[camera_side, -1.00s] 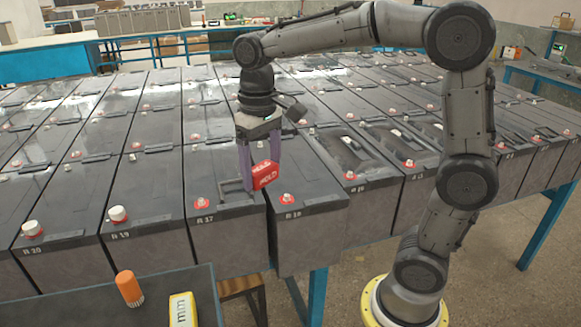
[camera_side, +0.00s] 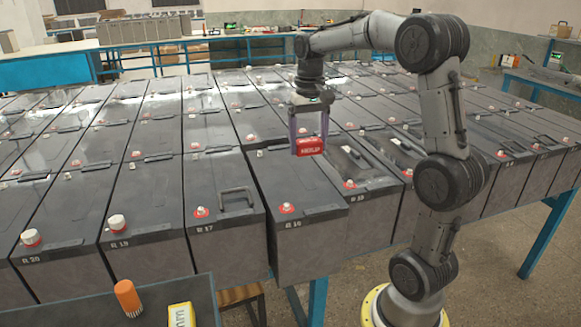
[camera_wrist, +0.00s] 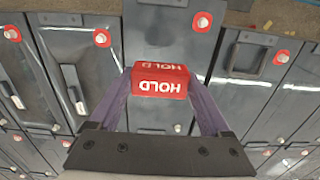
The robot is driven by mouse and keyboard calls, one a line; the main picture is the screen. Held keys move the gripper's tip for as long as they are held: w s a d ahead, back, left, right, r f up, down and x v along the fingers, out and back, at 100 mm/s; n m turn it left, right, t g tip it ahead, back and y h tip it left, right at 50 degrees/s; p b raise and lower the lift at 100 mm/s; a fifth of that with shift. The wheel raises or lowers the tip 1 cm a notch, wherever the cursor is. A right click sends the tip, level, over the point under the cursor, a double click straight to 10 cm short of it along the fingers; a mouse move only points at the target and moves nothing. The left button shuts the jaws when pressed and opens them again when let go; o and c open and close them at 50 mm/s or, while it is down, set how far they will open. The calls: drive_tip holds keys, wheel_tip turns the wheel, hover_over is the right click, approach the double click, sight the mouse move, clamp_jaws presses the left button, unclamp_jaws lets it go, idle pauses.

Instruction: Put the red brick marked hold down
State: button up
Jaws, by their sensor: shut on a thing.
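The red brick (camera_side: 309,146) with white lettering is between the two purple fingers of my gripper (camera_side: 308,139) in the side view. My gripper is shut on it and points down over the battery numbered 18 or so, whose label is hard to read. In the wrist view the brick (camera_wrist: 160,80) reads HOLD, upside down, and sits between the fingertips (camera_wrist: 160,90) above a dark battery lid (camera_wrist: 160,45). The brick appears to be held above the lid; the exact gap cannot be told.
Rows of dark batteries with red-ringed terminals fill the bench. Battery 17 (camera_side: 222,195) has a raised handle. A grey side table (camera_side: 150,310) at the front left holds an orange cylinder (camera_side: 127,297) and a yellow device (camera_side: 181,315).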

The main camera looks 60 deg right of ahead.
hover_over(290, 175)
drive_tip(key=f, duration=0.6)
drive_tip(key=shift+s+a+f, duration=0.2)
drive_tip(key=shift+s+f, duration=0.15)
drive_tip(key=shift+w+d+f, duration=0.1)
drive_tip(key=shift+w+f, duration=0.05)
drive_tip(key=shift+f, duration=0.8)
drive_tip(key=shift+w+d+f, duration=0.1)
drive_tip(key=shift+w+f, duration=0.05)
drive_tip(key=shift+f, duration=0.8)
drive_tip(key=shift+f, duration=0.2)
drive_tip(key=o, duration=1.2)
drive_tip(key=shift+c, duration=0.2)
